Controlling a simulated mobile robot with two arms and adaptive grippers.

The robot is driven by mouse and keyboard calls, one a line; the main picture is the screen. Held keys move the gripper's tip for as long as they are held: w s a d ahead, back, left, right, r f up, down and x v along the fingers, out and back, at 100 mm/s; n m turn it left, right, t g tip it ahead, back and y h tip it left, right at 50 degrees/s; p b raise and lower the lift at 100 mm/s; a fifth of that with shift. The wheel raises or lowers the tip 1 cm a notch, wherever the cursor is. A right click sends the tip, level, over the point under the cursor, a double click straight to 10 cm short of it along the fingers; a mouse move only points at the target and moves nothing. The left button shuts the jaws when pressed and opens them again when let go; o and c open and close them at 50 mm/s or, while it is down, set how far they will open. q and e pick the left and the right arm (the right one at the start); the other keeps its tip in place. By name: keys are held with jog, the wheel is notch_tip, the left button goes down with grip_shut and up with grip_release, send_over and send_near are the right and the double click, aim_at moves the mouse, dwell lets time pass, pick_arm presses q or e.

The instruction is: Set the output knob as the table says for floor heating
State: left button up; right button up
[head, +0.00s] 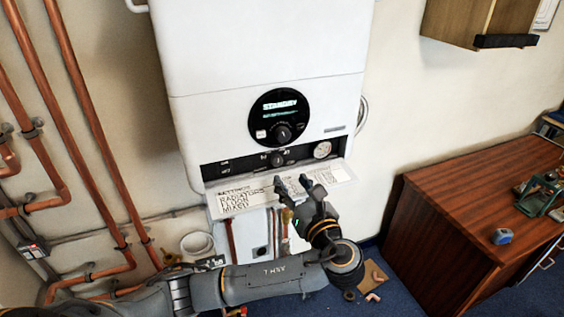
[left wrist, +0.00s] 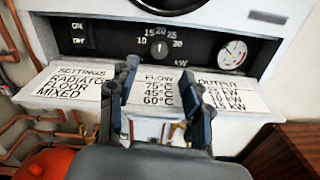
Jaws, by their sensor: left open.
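The output knob (head: 277,160) is a small dark dial in the black lower panel of the white boiler (head: 265,60). In the left wrist view the knob (left wrist: 157,56) has a scale in kW around it; its exact setting is hard to read. The settings table (head: 240,197) is printed on a white flap below; the left wrist view shows the table (left wrist: 75,90) with a floor row at 45°C. Its output figures are partly hidden by a finger. My left gripper (head: 293,183) is open and empty, in front of the flap, below and apart from the knob.
A round black display (head: 280,116) reading STANDBY has its own knob above the panel. A pressure gauge (head: 322,150) sits right of the output knob. Copper pipes (head: 95,130) run at left. A wooden desk (head: 470,205) stands at right.

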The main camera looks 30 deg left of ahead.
aim_at(278, 162)
pick_arm(q)
jog(key=p+x, duration=0.1)
jog(key=x, duration=0.5)
jog(key=shift+w+a+r+p, duration=0.1)
jog(key=shift+a+p, duration=0.1)
jog(key=shift+p, duration=0.1)
jog(key=shift+w+a, duration=0.5)
jog(key=shift+w, duration=0.05)
jog(key=shift+c, duration=0.4)
grip_shut()
